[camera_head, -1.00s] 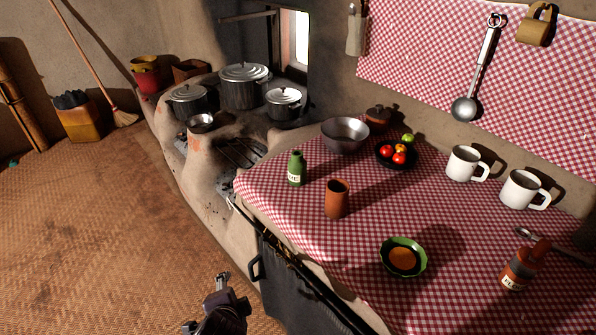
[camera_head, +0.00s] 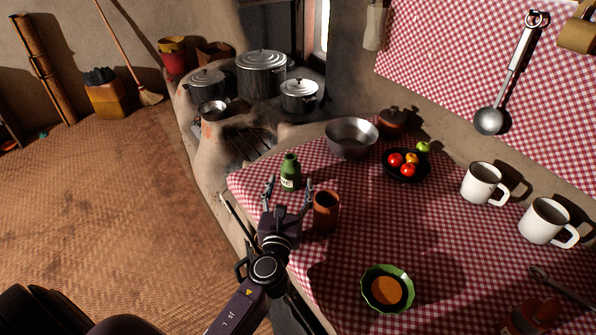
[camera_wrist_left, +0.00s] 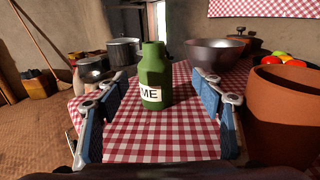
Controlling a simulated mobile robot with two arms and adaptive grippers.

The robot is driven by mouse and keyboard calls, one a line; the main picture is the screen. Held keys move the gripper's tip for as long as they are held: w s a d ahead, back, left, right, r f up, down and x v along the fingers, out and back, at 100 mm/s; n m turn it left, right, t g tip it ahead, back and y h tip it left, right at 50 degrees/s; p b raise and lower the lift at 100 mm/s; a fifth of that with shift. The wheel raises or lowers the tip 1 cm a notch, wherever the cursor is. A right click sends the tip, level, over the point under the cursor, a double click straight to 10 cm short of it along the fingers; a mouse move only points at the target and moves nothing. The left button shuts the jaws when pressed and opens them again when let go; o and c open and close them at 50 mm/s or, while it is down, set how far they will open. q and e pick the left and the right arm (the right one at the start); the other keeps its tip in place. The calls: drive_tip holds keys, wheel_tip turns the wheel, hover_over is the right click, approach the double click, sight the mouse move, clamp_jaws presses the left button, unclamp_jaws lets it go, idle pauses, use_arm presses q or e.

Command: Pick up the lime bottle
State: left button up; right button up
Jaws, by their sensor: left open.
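The lime bottle (camera_head: 290,173) is green with a white label and stands upright on the red checked cloth near the table's left end. In the left wrist view the bottle (camera_wrist_left: 154,78) stands ahead, between the lines of the two fingers, its label partly reading "ME". My left gripper (camera_head: 288,187) is open and empty, its fingers pointing at the bottle from the near side. In the left wrist view the blue-padded fingers (camera_wrist_left: 158,108) are wide apart, with cloth showing between them and the bottle. I cannot tell whether the fingertips reach beside it. My right gripper is not in view.
A terracotta cup (camera_head: 326,211) stands close to the right of my left gripper, and looms large at the right of the left wrist view (camera_wrist_left: 284,112). A metal bowl (camera_head: 351,138) is behind. A green-rimmed bowl (camera_head: 388,288) is nearer; mugs (camera_head: 483,184) are at right.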

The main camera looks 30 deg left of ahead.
sight(291, 167)
use_arm(q)
drive_tip(key=x, duration=0.3)
drive_tip(key=shift+s+a, duration=0.1)
drive_tip(key=x, duration=0.3)
drive_tip(key=shift+a, duration=0.4)
drive_tip(key=shift+w+a+f, duration=0.1)
drive_tip(key=shift+w+a, duration=0.05)
drive_tip(key=shift+w, duration=0.55)
drive_tip(key=shift+c, duration=0.9)
drive_tip(key=c, duration=1)
drive_tip(key=shift+c, duration=0.9)
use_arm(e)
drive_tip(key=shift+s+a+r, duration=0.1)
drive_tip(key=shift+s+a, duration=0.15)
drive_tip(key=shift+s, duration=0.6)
